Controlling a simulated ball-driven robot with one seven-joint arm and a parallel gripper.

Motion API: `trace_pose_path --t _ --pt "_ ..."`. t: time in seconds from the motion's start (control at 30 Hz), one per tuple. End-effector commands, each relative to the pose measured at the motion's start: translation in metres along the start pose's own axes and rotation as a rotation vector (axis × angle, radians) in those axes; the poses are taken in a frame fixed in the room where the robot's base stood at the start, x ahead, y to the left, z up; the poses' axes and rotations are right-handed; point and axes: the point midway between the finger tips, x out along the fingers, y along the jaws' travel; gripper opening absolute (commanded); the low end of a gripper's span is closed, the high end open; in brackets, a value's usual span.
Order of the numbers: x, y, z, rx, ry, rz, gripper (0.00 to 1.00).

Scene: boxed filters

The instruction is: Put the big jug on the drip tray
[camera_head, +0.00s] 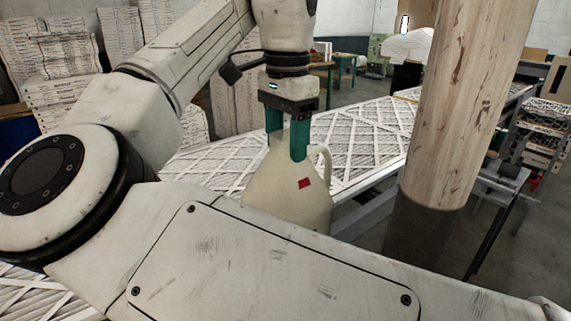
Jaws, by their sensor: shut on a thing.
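The big jug (287,190) is cream-coloured with a loop handle on its right and a small red patch on its side. It appears upright in the middle of the head view. My gripper (288,145) points down, and its teal fingers are shut on the top of the jug. My own arm hides the jug's base, so I cannot tell whether it touches anything below. I cannot make out the drip tray in this view.
White lattice-faced filters (370,140) lie behind the jug. A thick wooden post (450,100) stands to the right. Stacked boxed filters (55,70) fill the back left. Metal racks (540,135) stand at the far right.

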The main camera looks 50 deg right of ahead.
Motion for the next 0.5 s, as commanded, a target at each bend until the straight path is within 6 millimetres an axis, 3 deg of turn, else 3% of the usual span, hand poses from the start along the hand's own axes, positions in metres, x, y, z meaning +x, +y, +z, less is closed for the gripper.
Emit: trace_pose_path --t 0.3,0.5 --pt "0.034 0.001 0.0 -0.001 0.001 0.001 0.0" --pt "0.041 0.001 0.0 -0.001 0.001 -0.001 0.0"
